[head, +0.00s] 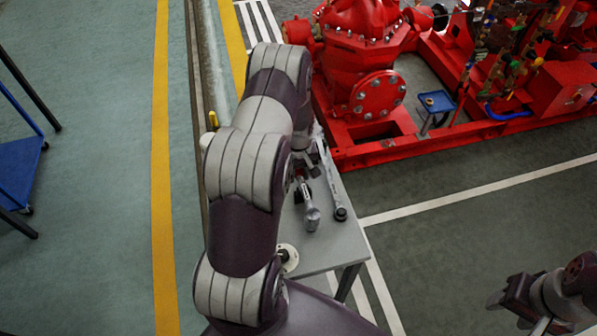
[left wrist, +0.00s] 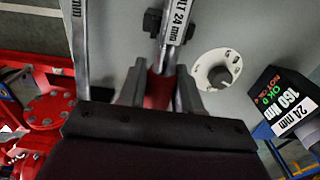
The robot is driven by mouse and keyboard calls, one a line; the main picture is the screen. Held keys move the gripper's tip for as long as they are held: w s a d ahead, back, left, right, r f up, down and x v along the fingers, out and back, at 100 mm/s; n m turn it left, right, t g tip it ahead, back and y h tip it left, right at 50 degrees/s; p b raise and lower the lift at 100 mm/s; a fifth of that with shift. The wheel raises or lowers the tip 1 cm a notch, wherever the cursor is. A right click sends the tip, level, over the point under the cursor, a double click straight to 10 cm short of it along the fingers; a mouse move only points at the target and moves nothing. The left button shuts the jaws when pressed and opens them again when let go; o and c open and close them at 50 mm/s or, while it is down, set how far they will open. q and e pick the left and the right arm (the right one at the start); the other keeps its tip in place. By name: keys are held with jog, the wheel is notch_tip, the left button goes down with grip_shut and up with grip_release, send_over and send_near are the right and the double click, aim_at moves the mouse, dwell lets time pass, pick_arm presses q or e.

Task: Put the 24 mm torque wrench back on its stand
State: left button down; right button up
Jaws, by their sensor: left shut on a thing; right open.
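My left gripper (left wrist: 160,86) is shut on a wrench (left wrist: 158,94) with a red part between the fingers. Its label (left wrist: 176,24) reads "24 mm" at the end. In the head view this wrench (head: 311,216) is over or on the grey table, its head toward me; I cannot tell if it touches. The left gripper there is mostly hidden by my arm. A second wrench (left wrist: 79,45), label partly cut off, lies beside it, also in the head view (head: 336,192). I cannot make out the stand for certain. My right gripper (head: 508,299) is open and empty, lower right.
The grey table (head: 323,250) bears a round white fitting (left wrist: 217,70) with a grey knob. A black box (left wrist: 284,104) shows "160 Nm" and "24 mm". The red pumpset (head: 375,95) stands beyond the table. Floor (head: 440,250) is clear to the right.

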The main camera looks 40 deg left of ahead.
pick_arm(q)
jog(key=shift+f+b, duration=0.7)
jog(key=shift+f, duration=0.25)
jog(key=c, duration=0.7)
grip_release()
notch_tip(320, 180, up, 13)
jog(key=shift+f+b, duration=0.15)
jog(key=shift+b, duration=0.55)
jog(key=shift+d, duration=0.1)
jog(key=s+d+r+m, duration=0.3)
jog(key=s+d+m, duration=0.2)
jog(key=d, duration=0.3)
jog(key=s+d+r+m+t, duration=0.1)
jog(key=s+d+r+m, duration=0.2)
jog(key=s+d+m, duration=0.2)
jog(key=s+d, duration=0.3)
jog(key=d, duration=0.1)
jog(key=shift+d+r, duration=0.2)
jog(key=shift+r, duration=0.1)
